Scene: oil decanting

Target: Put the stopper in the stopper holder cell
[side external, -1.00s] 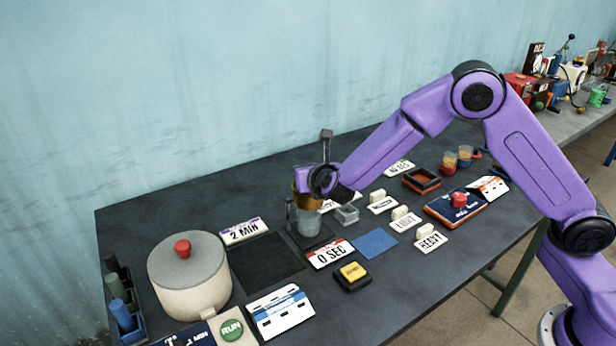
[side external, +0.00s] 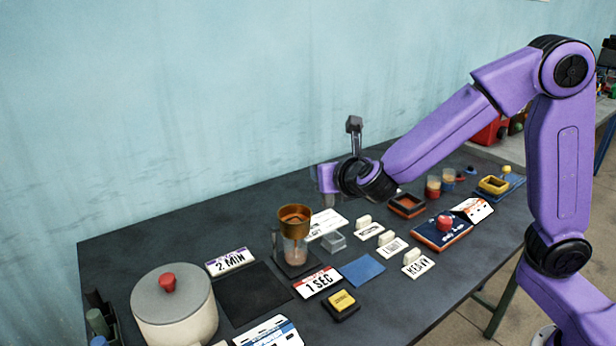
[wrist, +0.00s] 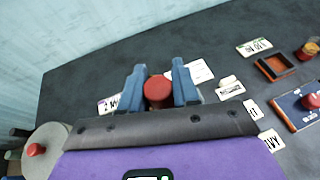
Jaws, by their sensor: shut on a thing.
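My gripper (wrist: 158,82) is shut on the red stopper (wrist: 157,92), held between its two blue fingers in the wrist view. In the side view my gripper (side external: 330,180) is raised above the back of the table, and the stopper is hidden there. An amber funnel-like vessel (side external: 295,212) sits on a clear beaker (side external: 295,252) with pinkish liquid, left of and below my gripper. No label names the stopper holder cell. A small clear box (side external: 334,242) and an orange-rimmed square tray (side external: 407,204) both stand empty; I cannot tell which is the cell.
A pot (side external: 172,308) with a red knob stands at front left. A "1 SEC" sign (side external: 318,282), a yellow button (side external: 342,300) and several label cards with white blocks lie mid-table. A red-button panel (side external: 443,230) and small coloured cups (side external: 440,184) are on the right.

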